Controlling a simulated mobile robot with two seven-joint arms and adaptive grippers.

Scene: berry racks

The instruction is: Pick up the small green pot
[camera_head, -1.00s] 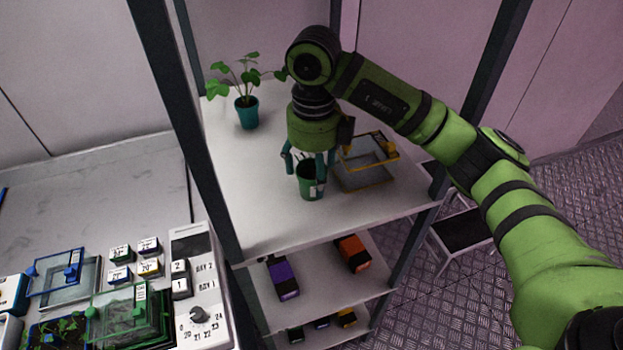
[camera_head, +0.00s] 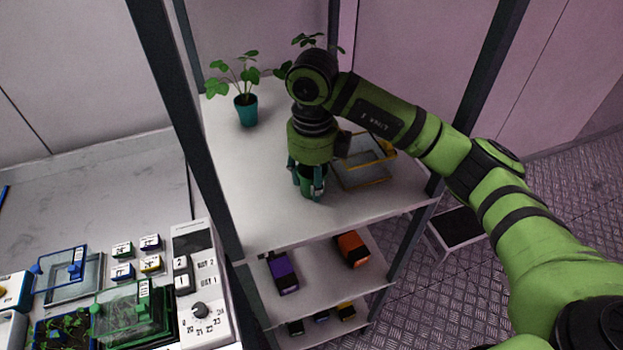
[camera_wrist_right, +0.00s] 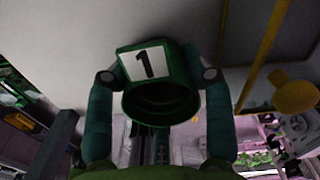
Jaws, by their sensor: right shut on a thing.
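The small green pot (camera_head: 307,187) stands on the top shelf (camera_head: 262,222) of the rack, near its front edge. In the right wrist view the green pot (camera_wrist_right: 162,95) shows its open mouth and a white label with a black "1". My right gripper (camera_head: 307,180) comes down over it and is shut on it, one finger on each side; the fingers also show in the wrist view (camera_wrist_right: 158,90). The fingers and palm hide much of the pot in the head view. My left gripper is not in view.
A teal pot (camera_head: 247,111) with a leafy plant stands behind left on the shelf. A yellow-handled clear tray (camera_head: 362,182) lies close right of the gripper. Dark rack posts (camera_head: 197,150) flank the shelf. Purple (camera_head: 283,272) and orange (camera_head: 351,249) boxes sit below.

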